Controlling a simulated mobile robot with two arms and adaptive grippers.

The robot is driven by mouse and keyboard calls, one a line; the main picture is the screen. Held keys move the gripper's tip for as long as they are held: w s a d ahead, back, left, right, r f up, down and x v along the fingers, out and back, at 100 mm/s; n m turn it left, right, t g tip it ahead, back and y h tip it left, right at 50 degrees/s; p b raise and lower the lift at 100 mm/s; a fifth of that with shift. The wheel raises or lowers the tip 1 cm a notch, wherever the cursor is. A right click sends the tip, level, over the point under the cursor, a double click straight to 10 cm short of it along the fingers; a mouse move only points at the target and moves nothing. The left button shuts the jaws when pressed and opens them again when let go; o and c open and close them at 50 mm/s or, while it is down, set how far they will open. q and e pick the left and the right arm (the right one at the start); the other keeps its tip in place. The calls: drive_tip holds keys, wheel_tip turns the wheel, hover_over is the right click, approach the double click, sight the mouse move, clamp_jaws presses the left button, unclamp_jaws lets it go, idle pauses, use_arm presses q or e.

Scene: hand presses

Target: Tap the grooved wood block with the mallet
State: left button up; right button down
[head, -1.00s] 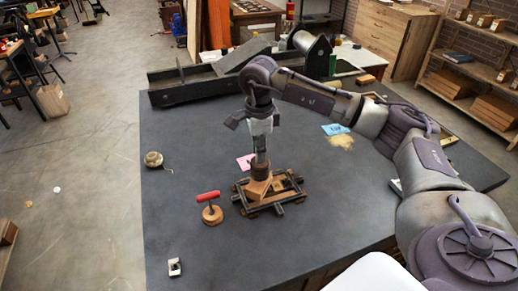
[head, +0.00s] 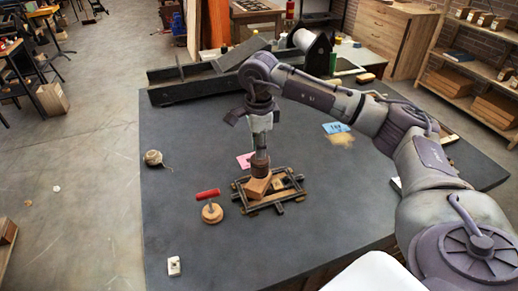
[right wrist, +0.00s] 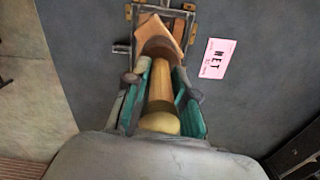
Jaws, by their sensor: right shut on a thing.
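My right gripper (head: 260,151) is shut on the handle of a wooden mallet, above the frame on the dark table. The handle (right wrist: 161,93) shows between the teal fingers in the right wrist view. The brown mallet head (head: 261,169) points down, directly over the orange-brown wood block (head: 256,188). I cannot tell whether head and block touch. The block also shows in the right wrist view (right wrist: 168,28), partly hidden by the mallet. Its grooves are not clear. It sits in a dark press frame (head: 283,199). My left gripper is not in view.
A round wooden piece with a red handle (head: 208,194) stands left of the frame. A pink note (head: 245,160) lies behind it, with a blue note (head: 336,127) farther right. A twine ball (head: 153,158) and small white item (head: 174,266) lie left. The front left table is mostly clear.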

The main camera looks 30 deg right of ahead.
sight(255, 163)
idle(0.3)
drive_tip(key=shift+a+f, duration=0.1)
drive_tip(key=shift+a, duration=0.1)
drive_tip(key=shift+s+a+f, duration=0.15)
drive_tip(key=shift+s+a, duration=0.3)
drive_tip(key=shift+a, duration=0.35)
drive_tip(key=shift+f+b, duration=0.15)
drive_tip(key=shift+b, duration=0.25)
wheel_tip(255, 163, down, 2)
drive_tip(key=shift+f+b, duration=0.15)
drive_tip(key=shift+b, duration=0.85)
drive_tip(key=shift+r, duration=0.2)
